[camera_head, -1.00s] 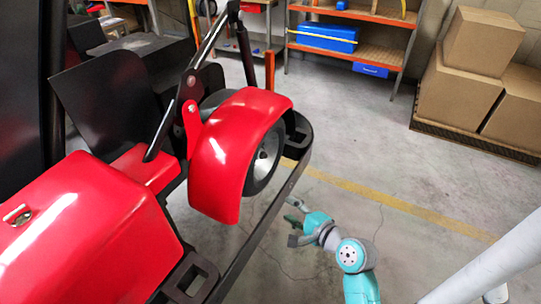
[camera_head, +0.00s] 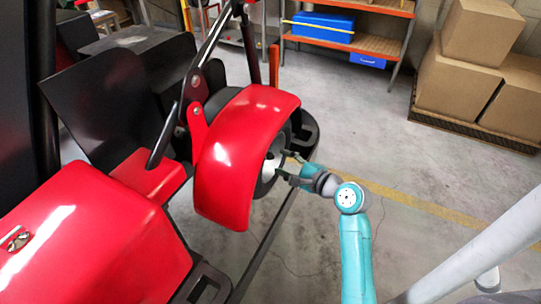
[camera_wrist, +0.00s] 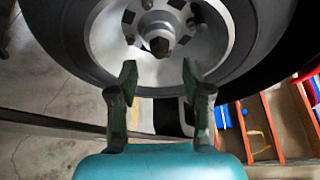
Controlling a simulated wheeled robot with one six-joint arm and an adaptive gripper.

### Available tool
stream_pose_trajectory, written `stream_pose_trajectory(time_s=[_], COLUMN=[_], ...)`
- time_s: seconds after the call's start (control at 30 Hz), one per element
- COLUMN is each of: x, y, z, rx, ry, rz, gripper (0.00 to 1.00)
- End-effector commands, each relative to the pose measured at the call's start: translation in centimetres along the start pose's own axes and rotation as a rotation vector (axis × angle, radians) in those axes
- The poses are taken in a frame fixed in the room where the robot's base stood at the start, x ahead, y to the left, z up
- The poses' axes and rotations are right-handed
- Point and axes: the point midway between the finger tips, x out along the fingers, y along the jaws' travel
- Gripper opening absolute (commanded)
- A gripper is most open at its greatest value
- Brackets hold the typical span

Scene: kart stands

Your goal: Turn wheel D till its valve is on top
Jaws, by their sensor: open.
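A wheel (camera_wrist: 235,70) with a black tyre and a grey rim fills the top of the wrist view. Its hub and dark nut are at the top middle, with several slots around them. In the head view the wheel (camera_head: 266,181) shows partly under a red fender (camera_head: 238,150). No letter and no valve can be made out on it. My gripper (camera_wrist: 158,75) is open, its two fingers apart and empty, in front of the lower rim below the hub. In the head view my gripper (camera_head: 282,164) is right beside the wheel's outer face; contact cannot be told.
A black side bar (camera_head: 268,243) of the kart runs below the wheel. A shelf (camera_head: 345,40) with blue boxes stands at the back, and cardboard boxes (camera_head: 465,75) sit on a pallet at right. The floor between is free.

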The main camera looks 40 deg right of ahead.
Motion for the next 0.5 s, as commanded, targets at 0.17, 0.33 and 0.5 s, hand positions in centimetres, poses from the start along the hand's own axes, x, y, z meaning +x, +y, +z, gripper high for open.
stream_pose_trajectory(time_s=[0.17,0.33,0.5], x=[3.2,5.2,6.0], y=[0.0,0.0,0.0], z=[0.1,0.0,0.1], rx=[-0.002,0.0,0.0], ry=[-0.003,-0.001,-0.001], rz=[0.002,0.001,0.001], gripper=[0.49,0.49,0.49])
